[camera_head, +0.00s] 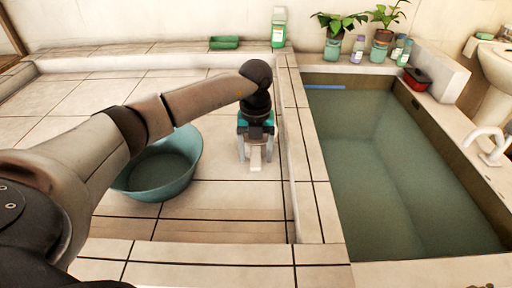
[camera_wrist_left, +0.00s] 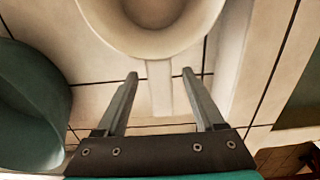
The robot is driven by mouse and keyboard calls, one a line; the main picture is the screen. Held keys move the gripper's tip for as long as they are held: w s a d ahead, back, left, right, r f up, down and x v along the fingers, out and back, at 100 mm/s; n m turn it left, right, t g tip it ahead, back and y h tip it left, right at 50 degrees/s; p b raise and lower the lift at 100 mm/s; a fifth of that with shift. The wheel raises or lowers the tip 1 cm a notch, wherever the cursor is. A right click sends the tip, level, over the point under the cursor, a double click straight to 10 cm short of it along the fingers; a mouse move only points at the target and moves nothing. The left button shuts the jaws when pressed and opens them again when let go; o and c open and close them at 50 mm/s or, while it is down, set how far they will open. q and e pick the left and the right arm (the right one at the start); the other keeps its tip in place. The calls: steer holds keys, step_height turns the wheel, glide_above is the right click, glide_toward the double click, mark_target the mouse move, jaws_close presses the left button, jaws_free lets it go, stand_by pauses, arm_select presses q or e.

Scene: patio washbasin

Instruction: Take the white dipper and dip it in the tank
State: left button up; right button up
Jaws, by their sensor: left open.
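My left gripper (camera_head: 256,157) points down over the tiled floor, between a teal basin and the tank. In the left wrist view its two fingers (camera_wrist_left: 160,75) are apart. The white dipper (camera_wrist_left: 160,90) has its handle in the gap between these fingers, with visible space on both sides. Its round bowl lies beyond the fingertips, cut off by the top edge of that view. In the head view only a pale part of the dipper (camera_head: 256,159) shows, and the arm hides the rest. The tank (camera_head: 305,150), full of greenish water, is on the right. My right gripper is not seen.
The teal basin (camera_head: 183,183) stands left of my gripper, partly behind my arm. A raised tiled ledge separates floor and tank. Potted plants (camera_head: 338,28), bottles and a red box (camera_head: 417,79) stand along the tank's far edge. A white tap (camera_head: 488,145) is at right.

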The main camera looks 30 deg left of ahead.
arm_select(q)
steer(key=shift+f, duration=0.65)
jaws_close()
stand_by(0.4)
